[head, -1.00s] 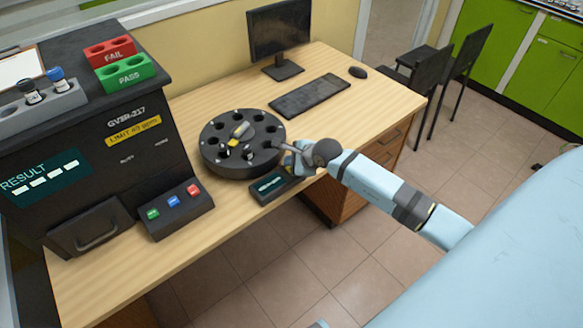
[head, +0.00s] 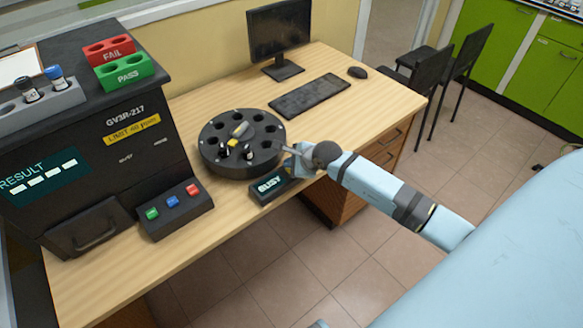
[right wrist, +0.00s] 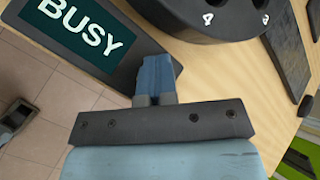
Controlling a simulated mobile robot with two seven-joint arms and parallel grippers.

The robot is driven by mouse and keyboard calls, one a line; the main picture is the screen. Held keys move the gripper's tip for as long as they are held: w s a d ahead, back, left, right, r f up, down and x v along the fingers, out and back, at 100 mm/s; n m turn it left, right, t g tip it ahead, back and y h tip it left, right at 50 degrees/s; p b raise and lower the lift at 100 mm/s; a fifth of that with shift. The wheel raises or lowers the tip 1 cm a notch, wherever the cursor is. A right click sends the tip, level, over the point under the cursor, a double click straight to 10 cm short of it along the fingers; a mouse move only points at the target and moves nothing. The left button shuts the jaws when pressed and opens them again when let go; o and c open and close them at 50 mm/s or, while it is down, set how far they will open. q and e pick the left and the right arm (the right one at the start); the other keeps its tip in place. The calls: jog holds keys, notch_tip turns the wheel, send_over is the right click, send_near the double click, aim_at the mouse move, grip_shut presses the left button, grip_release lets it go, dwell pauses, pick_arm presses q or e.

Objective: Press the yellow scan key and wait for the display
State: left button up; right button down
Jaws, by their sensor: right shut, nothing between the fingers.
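A small dark scanner box (head: 265,193) lies at the front edge of the wooden desk, beside the round carousel. Its display (head: 270,184) reads BUSY, and the same display fills the upper left of the right wrist view (right wrist: 80,32). My right gripper (head: 291,168) is shut and empty. In the right wrist view its blue fingers (right wrist: 155,75) are together over the end of the box beyond the display. No yellow key shows on the box; the fingers cover that end. Whether they touch it I cannot tell. My left gripper is not in view.
The black carousel (head: 216,158) with numbered holes and a few vials stands close behind my right gripper. The analyser (head: 90,160), with a blank-dash RESULT screen, is at left. A keyboard (head: 309,96) and monitor (head: 279,30) stand farther back. Desk between analyser and scanner is clear.

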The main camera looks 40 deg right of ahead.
dwell(0.3)
jog(key=shift+r+p, duration=0.7)
jog(key=shift+r, duration=0.2)
jog(key=shift+r+p, duration=1.8)
jog(key=shift+r, duration=0.75)
